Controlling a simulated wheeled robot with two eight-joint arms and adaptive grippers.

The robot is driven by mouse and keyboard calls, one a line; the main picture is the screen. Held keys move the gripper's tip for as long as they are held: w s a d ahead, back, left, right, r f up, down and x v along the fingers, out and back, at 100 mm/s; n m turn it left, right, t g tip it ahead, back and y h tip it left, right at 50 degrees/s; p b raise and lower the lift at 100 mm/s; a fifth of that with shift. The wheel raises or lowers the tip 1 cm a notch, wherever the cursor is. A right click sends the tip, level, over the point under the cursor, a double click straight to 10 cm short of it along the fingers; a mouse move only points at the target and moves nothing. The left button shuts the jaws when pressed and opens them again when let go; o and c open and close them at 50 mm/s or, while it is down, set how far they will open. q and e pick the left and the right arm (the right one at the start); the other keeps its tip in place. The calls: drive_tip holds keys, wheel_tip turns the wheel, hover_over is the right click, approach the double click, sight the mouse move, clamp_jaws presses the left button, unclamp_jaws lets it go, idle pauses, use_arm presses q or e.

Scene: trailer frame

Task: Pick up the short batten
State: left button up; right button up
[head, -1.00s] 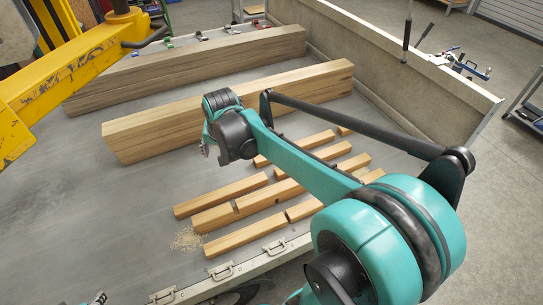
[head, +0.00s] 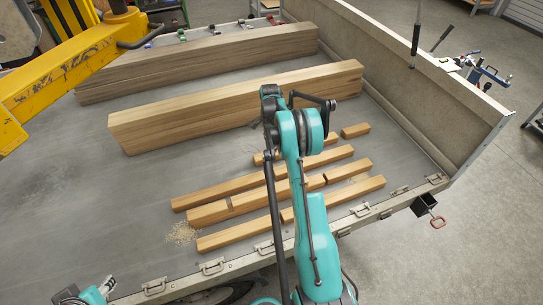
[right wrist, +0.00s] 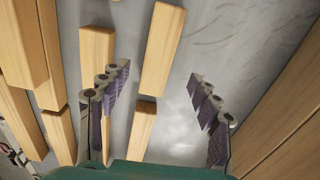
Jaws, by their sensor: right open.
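A short batten (head: 355,130) lies at the far right of the batten group on the trailer bed in the head view. In the right wrist view, my right gripper (right wrist: 159,78) is open and empty above the bed. Between its fingers lie a longer batten (right wrist: 162,48) and a shorter-looking piece (right wrist: 144,127), end to end; I cannot tell whether either is the short batten. In the head view the right gripper's fingers are hidden by my arm. My left gripper (head: 108,284) is at the bottom left, too small to judge.
Several other battens (head: 290,210) lie in rows near the trailer's side rail (head: 211,267). Thick beams (head: 230,105) lie behind them, one close beside the right gripper. A yellow hoist arm (head: 70,70) reaches in from upper left.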

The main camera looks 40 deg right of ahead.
sight(270, 154)
wheel_tip(270, 154, down, 3)
drive_tip(key=shift+d+b, duration=0.1)
drive_tip(key=shift+b, duration=0.3)
drive_tip(key=f, duration=0.1)
drive_tip(key=f+b, duration=0.1)
drive_tip(key=f, duration=0.1)
drive_tip(key=f+b, duration=0.1)
drive_tip(key=f, duration=0.1)
drive_tip(key=shift+a+f, duration=0.25)
drive_tip(key=shift+r, duration=0.1)
drive_tip(key=c, duration=1.3)
